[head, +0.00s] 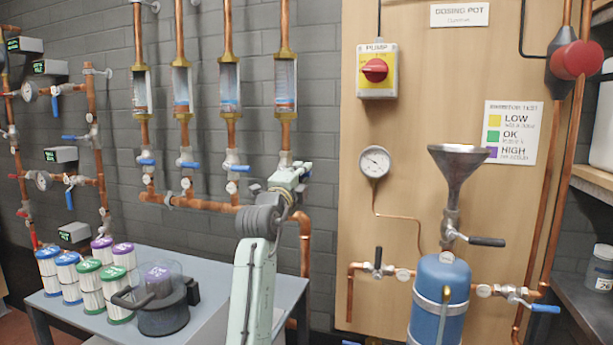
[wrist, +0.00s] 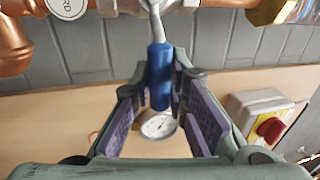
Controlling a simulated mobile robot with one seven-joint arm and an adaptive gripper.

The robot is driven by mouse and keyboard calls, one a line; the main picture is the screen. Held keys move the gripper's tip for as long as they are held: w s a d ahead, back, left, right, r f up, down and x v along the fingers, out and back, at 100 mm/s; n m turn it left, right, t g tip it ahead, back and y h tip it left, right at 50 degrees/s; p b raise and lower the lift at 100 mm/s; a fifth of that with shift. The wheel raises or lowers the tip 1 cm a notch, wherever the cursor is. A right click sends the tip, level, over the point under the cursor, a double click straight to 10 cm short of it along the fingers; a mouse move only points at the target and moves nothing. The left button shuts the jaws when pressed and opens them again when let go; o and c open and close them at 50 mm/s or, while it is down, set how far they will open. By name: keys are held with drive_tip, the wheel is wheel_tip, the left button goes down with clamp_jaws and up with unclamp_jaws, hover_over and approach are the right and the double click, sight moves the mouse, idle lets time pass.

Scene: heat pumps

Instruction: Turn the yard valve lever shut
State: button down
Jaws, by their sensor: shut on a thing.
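The yard valve's blue lever (wrist: 160,75) hangs down from the silver valve body at the top of the wrist view. It lies between the purple-padded fingers of my gripper (wrist: 160,92), which is shut on it. In the head view my gripper (head: 290,178) is at the rightmost valve of the row of flow tubes and covers most of that valve. A little blue of the lever (head: 305,174) shows at its right side. A round white tag (wrist: 68,8), partly cut off and ending in "RD", sits beside the valve in the wrist view.
Other blue-levered valves (head: 190,165) stand left along the copper manifold (head: 205,204). The wooden board (head: 400,215) at the right carries a gauge (head: 375,162), a pump switch (head: 376,71) and a blue dosing pot (head: 440,290). A grey table (head: 210,262) with filter cartridges stands below.

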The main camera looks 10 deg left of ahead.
drive_tip(key=shift+d+f, duration=0.15)
drive_tip(key=shift+f, duration=0.05)
drive_tip(key=c, duration=1.6)
unclamp_jaws()
drive_tip(key=shift+r, duration=0.1)
drive_tip(key=shift+o, duration=0.2)
drive_tip(key=v, duration=1.2)
